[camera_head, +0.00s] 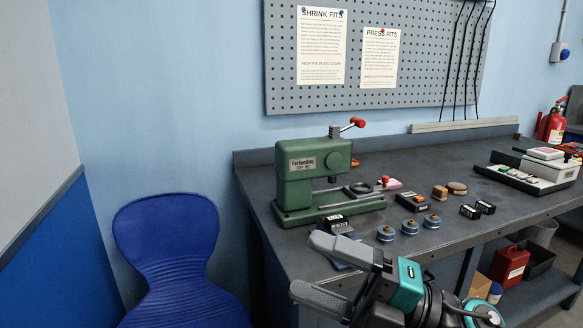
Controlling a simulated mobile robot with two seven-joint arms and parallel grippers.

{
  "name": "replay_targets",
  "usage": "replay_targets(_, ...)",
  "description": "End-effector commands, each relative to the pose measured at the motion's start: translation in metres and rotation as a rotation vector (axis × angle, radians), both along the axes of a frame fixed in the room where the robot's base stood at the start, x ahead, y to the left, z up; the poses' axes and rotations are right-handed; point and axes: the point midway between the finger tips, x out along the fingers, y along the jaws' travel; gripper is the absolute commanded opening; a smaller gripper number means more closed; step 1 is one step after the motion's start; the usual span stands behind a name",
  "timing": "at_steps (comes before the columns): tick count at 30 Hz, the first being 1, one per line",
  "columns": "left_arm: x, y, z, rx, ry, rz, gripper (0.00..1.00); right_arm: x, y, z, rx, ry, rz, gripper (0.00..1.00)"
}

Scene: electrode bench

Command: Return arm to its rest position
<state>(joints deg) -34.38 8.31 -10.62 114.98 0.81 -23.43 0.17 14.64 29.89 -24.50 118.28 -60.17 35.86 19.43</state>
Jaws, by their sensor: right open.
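My right gripper (312,265) is open, with its two grey fingers apart and pointing left. It shows at the bottom centre, in front of the bench's front edge, and nothing shows between its fingers. Its teal and black wrist comes in from the lower right. The fingers and wrist cover part of the bench's front edge and a dark blue item (352,239) behind them. My left gripper is not in view.
A green press (316,180) with a red-tipped lever stands on the grey bench (440,170). Several blue round pieces (410,227), small black boxes (478,210) and a dark tray (505,177) lie on it. A blue chair (170,240) stands left.

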Motion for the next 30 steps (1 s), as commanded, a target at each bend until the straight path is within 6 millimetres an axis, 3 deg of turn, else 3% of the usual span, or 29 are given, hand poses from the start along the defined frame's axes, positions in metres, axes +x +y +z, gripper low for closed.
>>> replay_targets(5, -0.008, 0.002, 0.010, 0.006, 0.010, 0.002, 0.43, 0.029, -0.037, -0.026, 0.326, 0.366, -0.224, 0.78)
replay_targets(8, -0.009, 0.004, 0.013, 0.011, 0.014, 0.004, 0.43, 0.040, -0.063, -0.063, 0.464, 0.588, -0.376, 0.78)
replay_targets(11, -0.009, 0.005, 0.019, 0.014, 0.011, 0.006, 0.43, 0.039, -0.090, -0.114, 0.574, 0.825, -0.537, 0.78)
replay_targets(15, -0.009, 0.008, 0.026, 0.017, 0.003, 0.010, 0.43, 0.012, -0.119, -0.194, 0.669, 1.155, -0.753, 0.78)
replay_targets(18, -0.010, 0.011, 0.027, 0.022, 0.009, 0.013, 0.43, -0.019, -0.131, -0.243, 0.705, 1.356, -0.874, 0.78)
replay_targets(21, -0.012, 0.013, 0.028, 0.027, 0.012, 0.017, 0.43, -0.050, -0.137, -0.279, 0.721, 1.516, -0.964, 0.78)
replay_targets(25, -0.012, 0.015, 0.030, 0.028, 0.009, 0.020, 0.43, -0.080, -0.140, -0.306, 0.728, 1.647, -1.030, 0.78)
replay_targets(30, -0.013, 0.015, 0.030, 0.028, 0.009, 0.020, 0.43, -0.093, -0.141, -0.317, 0.731, 1.704, -1.057, 0.78)
